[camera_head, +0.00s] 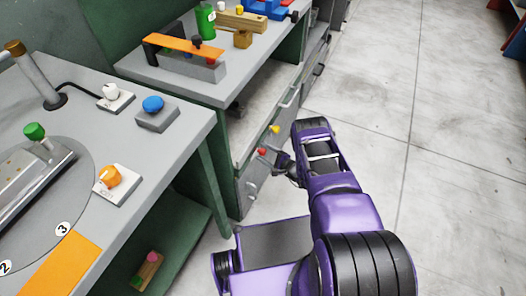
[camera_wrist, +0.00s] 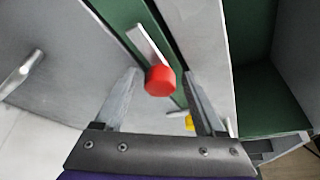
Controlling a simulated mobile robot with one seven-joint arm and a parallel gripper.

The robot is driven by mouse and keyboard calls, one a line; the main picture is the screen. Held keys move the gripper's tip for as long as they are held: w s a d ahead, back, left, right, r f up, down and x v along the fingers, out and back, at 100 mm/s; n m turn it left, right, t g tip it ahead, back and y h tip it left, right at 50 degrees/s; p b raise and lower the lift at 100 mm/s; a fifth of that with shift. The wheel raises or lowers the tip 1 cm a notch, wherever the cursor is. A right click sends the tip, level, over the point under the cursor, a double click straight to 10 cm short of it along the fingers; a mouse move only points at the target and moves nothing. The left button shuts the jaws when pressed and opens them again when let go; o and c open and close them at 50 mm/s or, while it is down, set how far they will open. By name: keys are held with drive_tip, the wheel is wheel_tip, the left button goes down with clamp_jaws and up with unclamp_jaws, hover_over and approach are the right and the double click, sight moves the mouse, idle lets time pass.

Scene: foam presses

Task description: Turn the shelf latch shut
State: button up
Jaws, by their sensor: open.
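A latch with a red knob (camera_wrist: 160,81) and a flat silver bar (camera_wrist: 148,45) is on the green upright between grey panels in the wrist view. The red knob also shows in the head view (camera_head: 262,151), low on the cabinet front. My gripper (camera_wrist: 161,78) is open, with one finger on each side of the red knob. I cannot tell whether either finger touches it. In the head view my gripper (camera_head: 279,161) is small and partly hidden by my arm.
A yellow knob (camera_wrist: 190,122) sits close by my right finger; it also shows in the head view (camera_head: 275,129). A drawer handle (camera_wrist: 22,72) sticks out at the left. An open green compartment (camera_wrist: 262,105) lies at the right. The floor (camera_head: 380,130) right of my arm is clear.

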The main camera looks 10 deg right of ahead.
clamp_jaws()
idle(0.5)
drive_tip(key=m, duration=0.1)
drive_tip(key=m+g, duration=0.1)
drive_tip(key=shift+w+d+m, duration=0.1)
drive_tip(key=shift+d+m, duration=0.05)
drive_tip(key=shift+m, duration=0.15)
drive_tip(key=m+g+y, duration=0.1)
drive_tip(key=m+g, duration=0.1)
drive_tip(key=m, duration=0.1)
drive_tip(key=shift+m+g, duration=0.3)
drive_tip(key=shift+g, duration=0.1)
drive_tip(key=m+g+y, duration=0.1)
drive_tip(key=m, duration=0.2)
drive_tip(key=shift+g+y, duration=0.3)
drive_tip(key=shift+g, duration=0.1)
drive_tip(key=shift+m+g+y, duration=0.7)
drive_tip(key=shift+m+g, duration=0.1)
drive_tip(key=shift+m, duration=0.8)
